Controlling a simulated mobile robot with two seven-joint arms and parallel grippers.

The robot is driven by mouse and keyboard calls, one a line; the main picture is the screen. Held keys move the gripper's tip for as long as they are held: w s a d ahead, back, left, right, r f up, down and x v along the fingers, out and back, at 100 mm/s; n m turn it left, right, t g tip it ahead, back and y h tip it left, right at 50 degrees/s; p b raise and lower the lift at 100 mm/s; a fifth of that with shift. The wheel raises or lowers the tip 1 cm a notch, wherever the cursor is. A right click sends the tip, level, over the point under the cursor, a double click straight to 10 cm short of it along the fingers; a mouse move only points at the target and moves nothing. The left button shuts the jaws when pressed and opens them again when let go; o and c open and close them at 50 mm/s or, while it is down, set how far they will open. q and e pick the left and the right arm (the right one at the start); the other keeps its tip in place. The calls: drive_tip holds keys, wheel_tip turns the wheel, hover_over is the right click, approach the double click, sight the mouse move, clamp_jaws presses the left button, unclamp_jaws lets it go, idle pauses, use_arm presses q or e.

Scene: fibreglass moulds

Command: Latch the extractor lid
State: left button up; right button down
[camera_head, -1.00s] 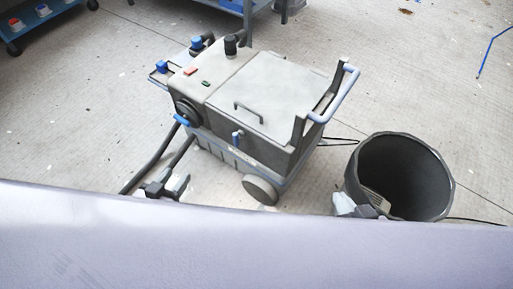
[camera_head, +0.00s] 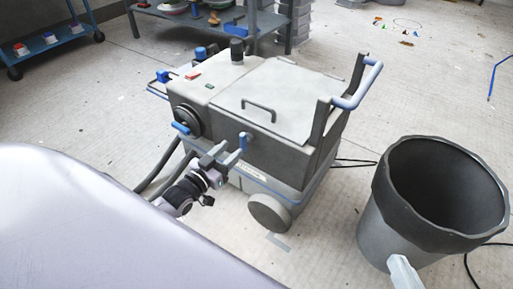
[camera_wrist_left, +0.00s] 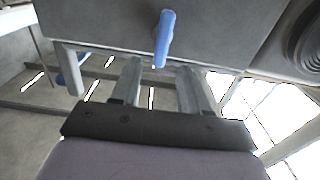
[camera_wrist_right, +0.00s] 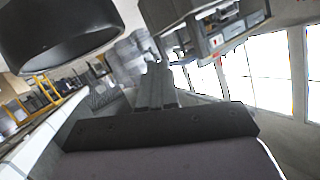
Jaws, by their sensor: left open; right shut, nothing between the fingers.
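The extractor (camera_head: 255,135) is a grey wheeled machine with a flat lid (camera_head: 285,95) lying down on its top; the lid has a dark handle. A blue latch lever (camera_head: 243,142) hangs on the front side below the lid edge; it also shows in the left wrist view (camera_wrist_left: 164,38). My left gripper (camera_head: 226,160) is close in front of this lever. In the left wrist view its fingers (camera_wrist_left: 160,75) are apart, with the lever ahead of the gap, not gripped. My right gripper (camera_wrist_right: 156,75) is shut and empty; part of it shows by the bin (camera_head: 403,272).
A dark round bin (camera_head: 385,240) stands right of the extractor. Hoses (camera_head: 160,165) run from its left side, and a blue push handle (camera_head: 358,88) rises at its right. A shelf (camera_head: 190,20) stands behind. The floor between extractor and bin is mostly clear.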

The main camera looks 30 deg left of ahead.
sight(241, 141)
use_arm(q)
drive_tip(key=w+b, duration=0.1)
drive_tip(key=w, duration=0.2)
drive_tip(key=w+b, duration=0.1)
drive_tip(key=w, duration=0.2)
drive_tip(key=shift+d+f+b, duration=0.1)
drive_tip(key=shift+d+b, duration=0.1)
drive_tip(key=shift+b, duration=0.1)
drive_tip(key=shift+w, duration=0.5)
use_arm(e)
drive_tip(key=shift+s+d+n+t+h, duration=0.15)
drive_tip(key=shift+d+n+t, duration=0.1)
drive_tip(key=shift+d+t, duration=0.2)
drive_tip(key=shift+s+d+n+t+h, duration=0.15)
drive_tip(key=shift+d+n+t, duration=0.15)
drive_tip(key=shift+d, duration=0.2)
use_arm(q)
drive_tip(key=c, duration=0.8)
drive_tip(key=shift+d, duration=0.1)
use_arm(e)
drive_tip(key=shift+r, duration=0.1)
